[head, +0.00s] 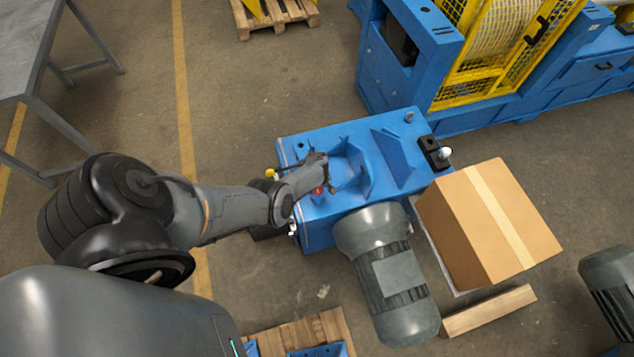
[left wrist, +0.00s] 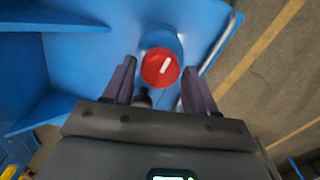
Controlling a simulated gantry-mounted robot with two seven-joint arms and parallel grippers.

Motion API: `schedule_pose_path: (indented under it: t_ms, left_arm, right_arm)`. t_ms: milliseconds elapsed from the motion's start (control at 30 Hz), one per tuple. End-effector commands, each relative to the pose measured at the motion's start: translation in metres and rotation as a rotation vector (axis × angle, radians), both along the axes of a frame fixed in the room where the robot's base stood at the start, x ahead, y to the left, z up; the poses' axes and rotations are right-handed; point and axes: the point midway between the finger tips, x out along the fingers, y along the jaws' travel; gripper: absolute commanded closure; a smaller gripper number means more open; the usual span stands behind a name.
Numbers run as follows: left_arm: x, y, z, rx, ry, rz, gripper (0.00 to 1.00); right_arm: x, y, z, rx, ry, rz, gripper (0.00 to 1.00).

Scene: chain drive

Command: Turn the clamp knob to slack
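The clamp knob (left wrist: 160,67) is a round red knob with a white mark, on the blue machine, seen from above in the left wrist view. In the head view only a small red part of it (head: 318,191) shows beside my gripper. My left gripper (head: 326,174) is over the blue machine base (head: 300,220). In the left wrist view its two fingers (left wrist: 161,80) are apart, one on each side of the knob, with gaps visible between fingers and knob. Whether they reach down to the knob's level is hard to tell. My right gripper is not in view.
A grey motor (head: 385,270) sits at the machine's front. A cardboard box (head: 470,230) stands to its right. A blue machine with a yellow mesh guard (head: 478,85) is behind. A grey table (head: 22,45) stands far left. Upright blue ribs (head: 395,147) rise near my gripper.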

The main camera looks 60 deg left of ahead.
Motion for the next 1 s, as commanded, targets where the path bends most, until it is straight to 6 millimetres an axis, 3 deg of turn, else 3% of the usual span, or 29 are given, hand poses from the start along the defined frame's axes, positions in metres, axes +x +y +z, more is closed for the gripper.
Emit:
schedule_pose_path:
  t_ms: [100, 467, 1000]
  left_arm:
    - [0.000, 0.000, 0.000, -0.001, 0.000, 0.000, 0.29]
    - [0.001, 0.000, 0.007, -0.001, 0.000, -0.001, 0.29]
    - [0.000, -0.001, 0.087, -0.001, -0.001, -0.001, 0.29]
  right_arm:
    - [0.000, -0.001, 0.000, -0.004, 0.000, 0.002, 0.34]
    - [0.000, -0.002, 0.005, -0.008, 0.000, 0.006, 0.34]
    - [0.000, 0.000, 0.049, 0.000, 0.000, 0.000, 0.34]
